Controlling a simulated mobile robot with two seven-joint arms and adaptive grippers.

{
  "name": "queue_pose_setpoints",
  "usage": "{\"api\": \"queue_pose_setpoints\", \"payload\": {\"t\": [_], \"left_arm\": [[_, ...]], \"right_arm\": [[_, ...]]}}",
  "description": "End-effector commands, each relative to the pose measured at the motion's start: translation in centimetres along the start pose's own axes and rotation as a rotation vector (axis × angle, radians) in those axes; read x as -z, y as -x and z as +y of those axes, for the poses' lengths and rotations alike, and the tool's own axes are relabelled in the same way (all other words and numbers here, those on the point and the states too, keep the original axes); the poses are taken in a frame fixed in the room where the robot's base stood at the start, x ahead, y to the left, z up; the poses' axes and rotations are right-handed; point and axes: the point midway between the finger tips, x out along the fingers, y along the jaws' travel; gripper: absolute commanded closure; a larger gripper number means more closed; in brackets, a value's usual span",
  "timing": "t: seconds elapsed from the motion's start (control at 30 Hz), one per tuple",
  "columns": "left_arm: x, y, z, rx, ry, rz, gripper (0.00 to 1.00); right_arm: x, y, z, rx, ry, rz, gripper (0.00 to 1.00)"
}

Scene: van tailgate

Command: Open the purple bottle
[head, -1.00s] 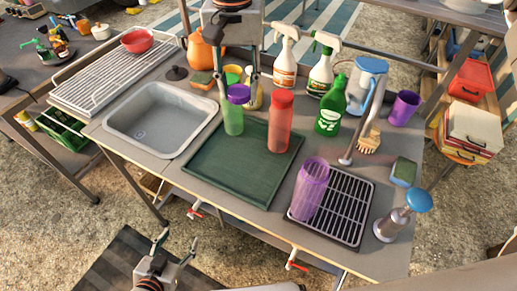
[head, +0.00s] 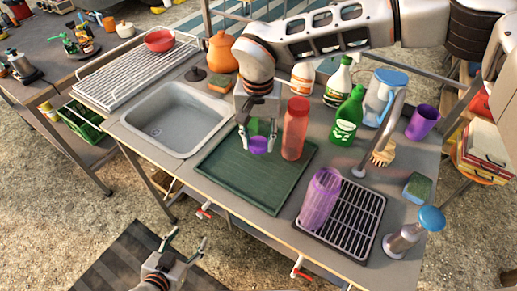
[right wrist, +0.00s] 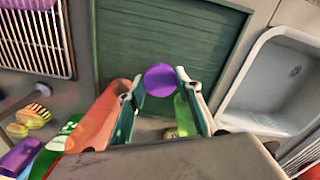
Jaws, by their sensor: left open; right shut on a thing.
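The purple translucent bottle (head: 319,200) stands upright on the black drain rack, apart from both grippers. My right gripper (head: 259,142) is shut on a purple lid (head: 258,146) and holds it over the green tray (head: 240,193); the lid also shows between the fingertips in the right wrist view (right wrist: 160,79). The light green bottle (head: 259,126) is behind the lid, mostly hidden by the gripper; it shows partly in the right wrist view (right wrist: 185,116). The lid appears apart from it. My left gripper (head: 187,240) is open and empty, low in front of the counter.
A red bottle (head: 296,128) stands close right of my right gripper. A dark green bottle (head: 346,117), spray bottles, a tap (head: 390,120) and a purple cup (head: 422,122) stand further right. A sink (head: 177,117) is at left. The front of the tray is clear.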

Motion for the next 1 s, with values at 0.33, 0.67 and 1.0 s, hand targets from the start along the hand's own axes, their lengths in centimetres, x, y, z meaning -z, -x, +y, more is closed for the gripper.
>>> {"api": "queue_pose_setpoints", "payload": {"t": [0.33,0.67,1.0], "left_arm": [[0.3,0.2,0.0,0.000,0.000,0.002,0.42],[0.3,0.2,0.0,0.000,0.000,0.002,0.42],[-0.1,0.1,0.1,-0.001,0.000,-0.002,0.42]], "right_arm": [[0.0,-3.8,0.1,-0.001,-0.001,-0.002,0.92],[0.0,-4.4,0.0,0.000,0.000,0.001,0.92],[0.0,-4.7,0.0,0.000,0.000,0.001,0.49]]}}
